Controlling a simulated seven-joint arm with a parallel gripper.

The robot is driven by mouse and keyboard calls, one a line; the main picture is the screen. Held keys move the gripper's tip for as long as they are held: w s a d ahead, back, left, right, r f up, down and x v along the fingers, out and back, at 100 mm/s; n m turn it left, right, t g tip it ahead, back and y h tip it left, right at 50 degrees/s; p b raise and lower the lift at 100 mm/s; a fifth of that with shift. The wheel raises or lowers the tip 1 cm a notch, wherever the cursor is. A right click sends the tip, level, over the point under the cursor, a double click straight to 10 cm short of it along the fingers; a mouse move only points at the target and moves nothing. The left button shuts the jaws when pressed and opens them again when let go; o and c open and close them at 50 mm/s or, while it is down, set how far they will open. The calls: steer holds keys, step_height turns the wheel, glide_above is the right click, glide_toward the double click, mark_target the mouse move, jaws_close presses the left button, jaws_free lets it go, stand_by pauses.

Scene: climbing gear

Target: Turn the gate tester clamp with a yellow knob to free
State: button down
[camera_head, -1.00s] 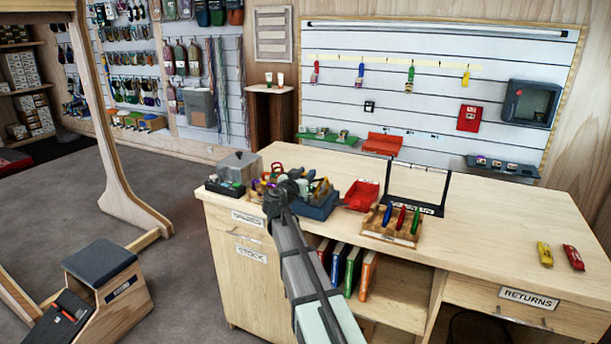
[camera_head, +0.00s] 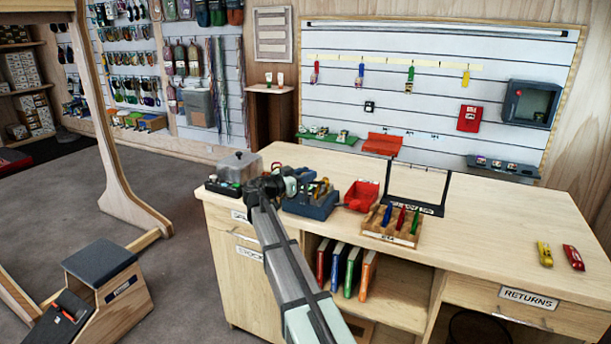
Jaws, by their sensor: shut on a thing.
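My gripper (camera_head: 268,186) is a dark shape over the back left of the workbench. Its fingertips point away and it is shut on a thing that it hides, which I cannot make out. A blue block-like device (camera_head: 312,207) with small metal and orange-yellow parts on top stands just right of my gripper. It may be the gate tester, but I cannot tell for sure. No yellow clamp knob shows clearly, and the clamp's position cannot be read. My arm covers the bench top around the gripper.
A grey-lidded box (camera_head: 238,167) stands left of my gripper. A red scoop-like bin (camera_head: 361,196) and a wooden rack (camera_head: 388,233) with blue, red and green tools are to the right. A black frame (camera_head: 445,190) stands behind the rack. The bench's right part is mostly clear.

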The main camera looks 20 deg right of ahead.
steer(key=m+g, duration=0.1)
steer(key=g, duration=0.1)
steer(key=m+g, duration=0.2)
steer(key=g, duration=0.1)
steer(key=m+g+h, duration=0.1)
steer(key=m+g, duration=0.1)
steer(key=g, duration=0.1)
steer(key=shift+w, duration=0.3)
steer(key=shift+s+m+g+y, duration=0.2)
steer(key=shift+m+g+y, duration=0.3)
steer(key=shift+m+g, duration=1.55)
steer(key=shift+s+g, duration=0.1)
steer(key=shift+g, duration=0.55)
steer(key=c, duration=0.9)
jaws_free()
steer(key=shift+o, duration=0.2)
step_height(320, 180, up, 10)
steer(key=shift+c, duration=0.3)
